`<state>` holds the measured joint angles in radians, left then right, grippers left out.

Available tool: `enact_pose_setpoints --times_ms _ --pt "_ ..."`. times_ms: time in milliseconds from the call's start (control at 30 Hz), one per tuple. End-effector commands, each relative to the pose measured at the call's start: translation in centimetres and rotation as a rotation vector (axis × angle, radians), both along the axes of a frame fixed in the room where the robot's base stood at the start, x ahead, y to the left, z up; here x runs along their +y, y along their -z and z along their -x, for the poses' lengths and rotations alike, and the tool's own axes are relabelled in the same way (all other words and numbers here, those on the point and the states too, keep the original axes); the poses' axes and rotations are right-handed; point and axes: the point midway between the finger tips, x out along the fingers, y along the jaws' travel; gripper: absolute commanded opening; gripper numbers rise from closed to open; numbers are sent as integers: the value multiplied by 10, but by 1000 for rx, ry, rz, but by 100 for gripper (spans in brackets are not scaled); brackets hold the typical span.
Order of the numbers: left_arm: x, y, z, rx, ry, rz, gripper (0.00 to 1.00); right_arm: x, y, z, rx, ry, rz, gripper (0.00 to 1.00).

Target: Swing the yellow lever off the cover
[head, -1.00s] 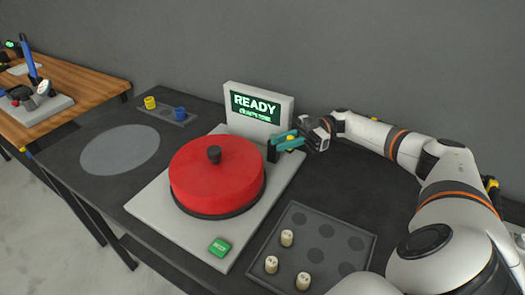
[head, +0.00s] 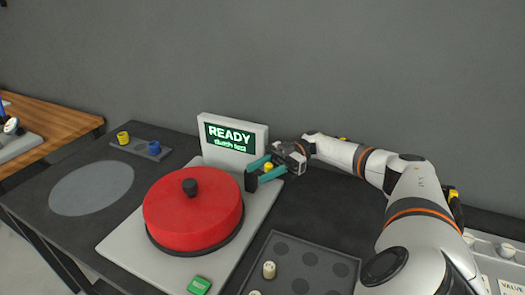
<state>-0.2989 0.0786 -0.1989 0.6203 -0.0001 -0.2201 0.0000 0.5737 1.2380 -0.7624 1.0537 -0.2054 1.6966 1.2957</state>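The red round cover (head: 193,212) with a black knob on top sits on the pale base plate (head: 122,244). My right gripper (head: 262,170) is at the back right of the cover, beside the display. Its two teal fingers are apart, with a small yellow piece (head: 268,166) showing between them, probably the lever's end. A dark upright block (head: 251,181) stands at the fingertips. The rest of the lever is hidden, and I cannot tell whether the fingers touch it. My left gripper is not in view.
A display (head: 232,138) reading READY stands behind the cover. A green button (head: 199,285) is at the plate's front. A grey tray (head: 318,258) with round recesses and pale pegs lies to the right. A small holder (head: 140,147) carries yellow and blue pieces. A grey disc (head: 92,188) lies left.

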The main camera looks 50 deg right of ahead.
Motion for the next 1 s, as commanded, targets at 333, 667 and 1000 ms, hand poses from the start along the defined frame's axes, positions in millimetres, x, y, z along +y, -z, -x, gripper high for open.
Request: enact_pose_setpoints --times_ms 333,667,1000 --pt "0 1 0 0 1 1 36 -1 -13 0 -4 2 2 41" --pt "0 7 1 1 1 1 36 0 -75 0 -5 0 1 41" --pt "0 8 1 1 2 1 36 0 -101 0 -1 0 -1 41"
